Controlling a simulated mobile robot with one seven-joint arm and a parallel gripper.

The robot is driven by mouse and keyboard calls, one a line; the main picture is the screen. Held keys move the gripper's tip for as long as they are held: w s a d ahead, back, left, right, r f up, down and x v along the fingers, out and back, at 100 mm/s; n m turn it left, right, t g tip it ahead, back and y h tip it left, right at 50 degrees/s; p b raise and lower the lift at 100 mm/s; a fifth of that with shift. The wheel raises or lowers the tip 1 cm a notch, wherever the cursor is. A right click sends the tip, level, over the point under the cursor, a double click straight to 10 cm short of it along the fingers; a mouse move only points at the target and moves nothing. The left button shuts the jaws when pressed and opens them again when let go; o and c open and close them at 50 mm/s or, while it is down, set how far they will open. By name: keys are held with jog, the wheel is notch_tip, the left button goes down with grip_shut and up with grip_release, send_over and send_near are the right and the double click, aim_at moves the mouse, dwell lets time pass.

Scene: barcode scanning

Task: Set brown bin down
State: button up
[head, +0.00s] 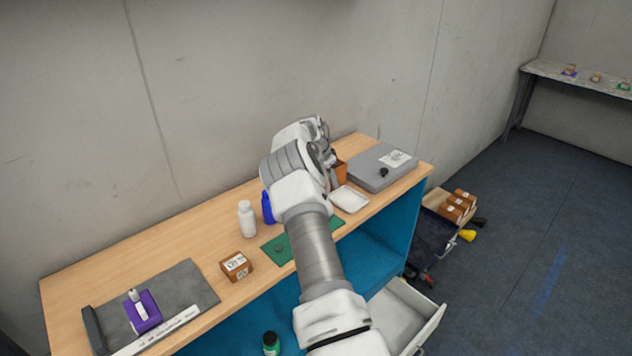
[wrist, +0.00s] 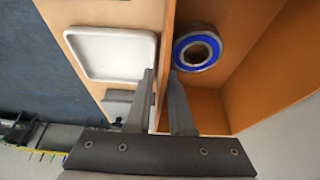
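The brown bin (head: 341,173) is at the back of the wooden table, partly hidden behind my arm in the head view. In the wrist view the orange-brown bin (wrist: 225,105) fills the right side, with a blue-and-silver ring (wrist: 197,48) inside it. My gripper (wrist: 161,74) has one finger outside and one inside the bin's near wall, closed on that wall. In the head view my gripper is mostly hidden by my own wrist. I cannot tell whether the bin's base touches the table.
A white tray (head: 349,199) lies beside the bin, also in the wrist view (wrist: 115,55). A grey flat box (head: 372,176) stands to the right. A white bottle (head: 247,220), blue object (head: 267,208), green mat (head: 275,254) and small brown box (head: 236,266) are left. A drawer (head: 425,325) hangs open below.

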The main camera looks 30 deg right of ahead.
grip_shut()
jog(key=shift+r, duration=0.15)
dwell(1.1)
